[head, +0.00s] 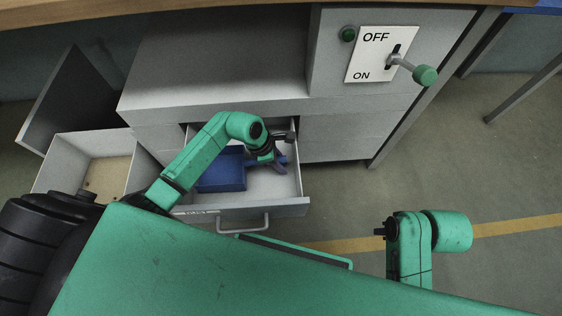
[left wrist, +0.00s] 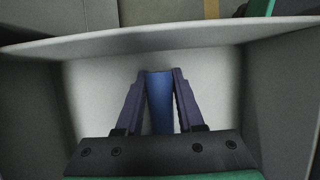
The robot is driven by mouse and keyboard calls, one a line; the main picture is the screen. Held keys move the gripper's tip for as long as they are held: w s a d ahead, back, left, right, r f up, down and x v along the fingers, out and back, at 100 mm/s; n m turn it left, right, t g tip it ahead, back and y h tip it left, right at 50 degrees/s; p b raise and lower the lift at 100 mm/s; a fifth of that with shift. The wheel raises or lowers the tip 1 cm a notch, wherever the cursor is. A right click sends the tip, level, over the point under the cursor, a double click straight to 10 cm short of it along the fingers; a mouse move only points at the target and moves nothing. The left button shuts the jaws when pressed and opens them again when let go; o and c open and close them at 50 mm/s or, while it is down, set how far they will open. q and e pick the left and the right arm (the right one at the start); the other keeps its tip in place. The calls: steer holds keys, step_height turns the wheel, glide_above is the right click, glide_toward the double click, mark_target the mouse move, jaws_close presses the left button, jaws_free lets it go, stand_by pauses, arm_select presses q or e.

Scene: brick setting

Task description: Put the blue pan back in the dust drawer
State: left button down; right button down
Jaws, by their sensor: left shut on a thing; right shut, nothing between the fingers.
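The blue pan (head: 222,172) is inside the open drawer (head: 292,206), toward its left side. My left gripper (head: 279,164) reaches down into the drawer and is shut on the pan's handle. In the left wrist view, the blue handle (left wrist: 159,102) lies between the two purple fingers of the left gripper (left wrist: 160,75), with pale drawer floor around it. I cannot tell whether the pan touches the floor. My arm hides part of the drawer and pan. My right forearm is folded low on the right of the head view; its fingers are not visible.
The drawer front has a metal handle (head: 250,224) and a small label (head: 195,212). An open grey bin (head: 68,146) with brown specks inside stands at left. An OFF/ON switch panel (head: 370,54) with a green-knobbed lever (head: 425,76) is above right. The floor at right is clear.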

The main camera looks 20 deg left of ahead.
arm_select(q)
steer(key=shift+f+b, duration=0.5)
steer(key=shift+f, duration=0.1)
arm_select(e)
steer(key=shift+f, duration=0.55)
arm_select(q)
steer(key=shift+c, duration=2.2)
jaws_free()
steer(key=shift+a+r+p, duration=0.15)
steer(key=shift+r+p, duration=0.15)
steer(key=shift+r, duration=0.15)
steer(key=shift+p+v, duration=0.35)
steer(key=shift+v, duration=1.65)
steer(key=p+v, duration=0.2)
steer(key=v, duration=0.7)
steer(key=shift+s+r, duration=0.2)
steer(key=shift+r, duration=0.15)
arm_select(e)
step_height(320, 180, down, 6)
steer(key=w, duration=0.1)
steer(key=shift+d, duration=0.2)
